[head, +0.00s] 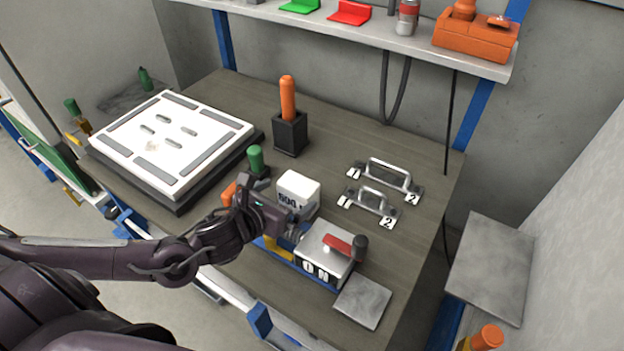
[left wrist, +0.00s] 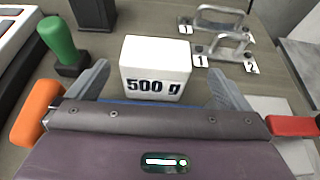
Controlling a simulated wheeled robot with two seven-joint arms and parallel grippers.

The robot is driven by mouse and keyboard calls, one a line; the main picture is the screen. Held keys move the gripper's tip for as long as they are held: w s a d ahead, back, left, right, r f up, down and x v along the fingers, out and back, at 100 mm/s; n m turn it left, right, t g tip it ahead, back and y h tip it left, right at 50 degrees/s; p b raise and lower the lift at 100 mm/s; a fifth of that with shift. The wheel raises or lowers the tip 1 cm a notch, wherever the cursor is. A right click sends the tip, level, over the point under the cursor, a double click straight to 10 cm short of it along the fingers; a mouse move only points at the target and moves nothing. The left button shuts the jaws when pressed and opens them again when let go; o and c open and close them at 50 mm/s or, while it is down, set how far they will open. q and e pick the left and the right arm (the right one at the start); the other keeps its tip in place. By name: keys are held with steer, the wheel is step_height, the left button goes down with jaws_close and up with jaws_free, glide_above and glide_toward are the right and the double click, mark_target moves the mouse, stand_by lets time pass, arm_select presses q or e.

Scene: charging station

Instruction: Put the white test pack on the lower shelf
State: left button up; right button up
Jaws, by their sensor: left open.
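The white test pack (head: 298,190) is a white block marked "500 g", upright on the brown workbench. In the left wrist view the white test pack (left wrist: 156,62) stands straight ahead, between the lines of the two fingers. My left gripper (head: 287,215) is at the pack's near side, open and empty. In the left wrist view my left gripper (left wrist: 160,88) has a finger to each side of the pack, with gaps on both sides. How far the fingers reach along it is unclear. A shelf (head: 400,38) runs along the wall above the bench; whether it is the lower one is unclear.
A switch box marked "ON" with a red lever (head: 338,246) stands close right of my gripper. A green-handled part (head: 256,160) is close left. Two metal handles (head: 385,180) lie right, a black holder (head: 290,135) behind. The shelf carries a red piece (head: 349,13) and an orange box (head: 475,38).

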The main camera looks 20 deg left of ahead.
mark_target(298, 183)
arm_select(q)
steer(key=shift+w, duration=0.85)
steer(key=shift+x, duration=0.75)
steer(key=shift+w+f+p, duration=0.1)
steer(key=shift+w+p, duration=0.3)
steer(key=shift+p, duration=0.05)
steer(key=x, duration=0.3)
steer(key=shift+w+f+p, duration=0.1)
steer(key=shift+w+p, duration=0.2)
steer(key=shift+p, duration=0.1)
steer(key=shift+w+f, duration=0.2)
steer(key=shift+w, duration=0.1)
arm_select(e)
steer(key=shift+s+r, duration=0.35)
steer(key=shift+r, duration=0.5)
arm_select(q)
steer(key=c, duration=1.2)
steer(key=shift+r, duration=0.15)
steer(key=shift+c, duration=0.4)
arm_select(e)
steer(key=shift+s, duration=0.25)
